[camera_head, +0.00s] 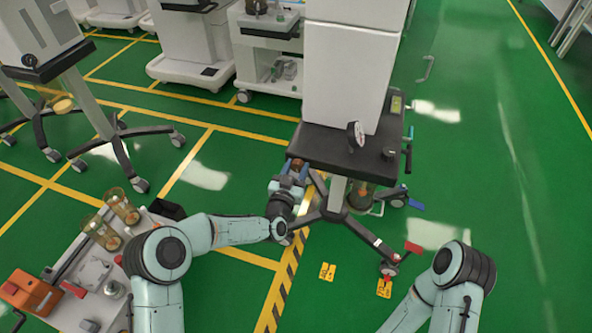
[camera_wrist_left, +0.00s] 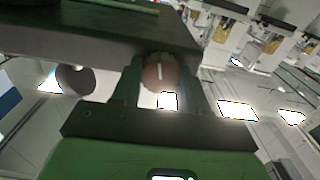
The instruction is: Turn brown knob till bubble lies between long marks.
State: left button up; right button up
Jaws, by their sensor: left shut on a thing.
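The brown knob (camera_head: 297,163) sits at the left front corner of the dark base of the white cart. My left gripper (camera_head: 291,172) reaches it from below left and is shut on it. In the left wrist view the round brown knob (camera_wrist_left: 160,72), with a pale line on its face, sits between the two fingers of my left gripper (camera_wrist_left: 162,88). A small yellow-green window (camera_head: 396,104) shows on the cart's right side; I cannot make out a bubble or marks in it. My right gripper is out of view; only part of that arm shows.
The cart's dark base (camera_head: 330,150) carries a dial gauge (camera_head: 355,134) and stands on splayed wheeled legs. A grey bench with amber jars (camera_head: 122,206) stands lower left. Green floor is clear at right.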

pick_arm(q)
jog(key=n+b, duration=0.3)
jog(key=shift+f, duration=0.25)
jog(key=shift+r+n+b, duration=0.1)
jog(key=shift+n+b, duration=0.4)
jog(key=shift+r, duration=0.1)
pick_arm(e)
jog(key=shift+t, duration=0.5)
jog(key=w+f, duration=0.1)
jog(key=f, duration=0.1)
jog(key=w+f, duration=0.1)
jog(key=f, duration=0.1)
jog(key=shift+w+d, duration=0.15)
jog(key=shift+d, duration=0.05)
pick_arm(q)
jog(key=o, duration=1.1)
jog(key=shift+c, duration=0.2)
jog(key=v, duration=1.3)
jog(key=shift+s, duration=0.2)
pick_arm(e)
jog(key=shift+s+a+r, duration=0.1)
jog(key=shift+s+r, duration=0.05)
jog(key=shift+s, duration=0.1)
pick_arm(q)
jog(key=shift+a, duration=0.1)
